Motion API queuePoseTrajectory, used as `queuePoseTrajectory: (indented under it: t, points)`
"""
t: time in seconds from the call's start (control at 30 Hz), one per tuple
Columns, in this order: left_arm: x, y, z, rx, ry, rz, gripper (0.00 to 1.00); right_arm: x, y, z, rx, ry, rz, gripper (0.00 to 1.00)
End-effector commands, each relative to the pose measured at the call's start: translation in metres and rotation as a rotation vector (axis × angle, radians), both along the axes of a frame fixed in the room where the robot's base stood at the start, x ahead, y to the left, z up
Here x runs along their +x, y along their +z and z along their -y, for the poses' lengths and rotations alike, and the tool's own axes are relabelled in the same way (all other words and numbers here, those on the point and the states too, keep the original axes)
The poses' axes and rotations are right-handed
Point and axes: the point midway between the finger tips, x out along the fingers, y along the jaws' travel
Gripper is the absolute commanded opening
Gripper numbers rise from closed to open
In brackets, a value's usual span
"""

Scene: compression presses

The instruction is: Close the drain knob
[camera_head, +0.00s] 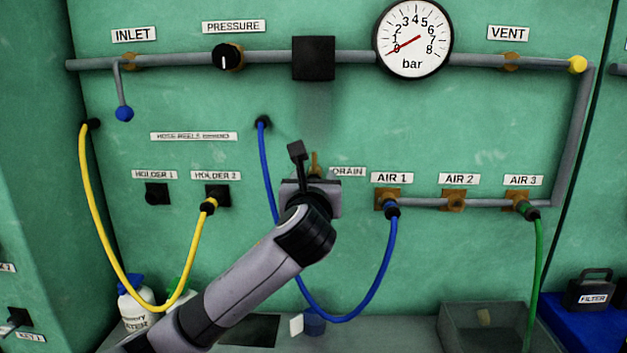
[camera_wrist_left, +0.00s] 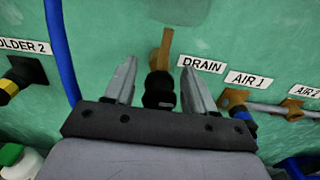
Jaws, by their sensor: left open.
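The drain knob (camera_wrist_left: 158,90) is a black knob below a brass fitting (camera_wrist_left: 163,48), left of the DRAIN label (camera_wrist_left: 200,64). In the left wrist view it sits between the two fingers of my left gripper (camera_wrist_left: 158,70), with a gap on each side. The fingers are apart and hold nothing. In the head view my left gripper (camera_head: 313,182) is in front of the wall at the drain. It hides the knob there, and only the brass fitting (camera_head: 315,162) shows above it. My right gripper is not in view.
A blue hose (camera_head: 264,170) hangs left of the gripper and loops below to AIR 1 (camera_head: 387,197). A yellow hose (camera_head: 150,305) hangs from HOLDER 2 (camera_head: 217,195). A gauge (camera_head: 413,40) and pipe run above. A grey bin (camera_head: 485,328) stands lower right.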

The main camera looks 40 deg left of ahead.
Motion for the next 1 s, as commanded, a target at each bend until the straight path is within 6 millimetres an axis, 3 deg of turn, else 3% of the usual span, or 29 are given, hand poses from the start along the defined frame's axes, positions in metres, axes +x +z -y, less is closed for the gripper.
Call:
queuePoseTrajectory:
  t: [0.17, 0.3, 0.33, 0.67, 1.0]
  points:
    - [0.0, -0.0001, 0.0001, -0.001, 0.0, 0.001, 0.52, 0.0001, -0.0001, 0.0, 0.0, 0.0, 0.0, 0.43]
    - [-0.0002, -0.0001, 0.0001, -0.001, 0.0, 0.001, 0.06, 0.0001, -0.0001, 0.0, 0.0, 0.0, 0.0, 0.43]
    - [-0.0002, -0.0001, 0.0001, -0.001, 0.0, 0.001, 0.0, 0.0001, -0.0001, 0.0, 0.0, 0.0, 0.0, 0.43]
    - [-0.0005, 0.0011, 0.0, -0.016, 0.0, 0.012, 0.0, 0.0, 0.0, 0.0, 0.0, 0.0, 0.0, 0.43]
    - [-0.0009, 0.0019, -0.0006, -0.172, 0.0, 0.11, 0.0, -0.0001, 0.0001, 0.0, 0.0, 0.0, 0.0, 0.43]
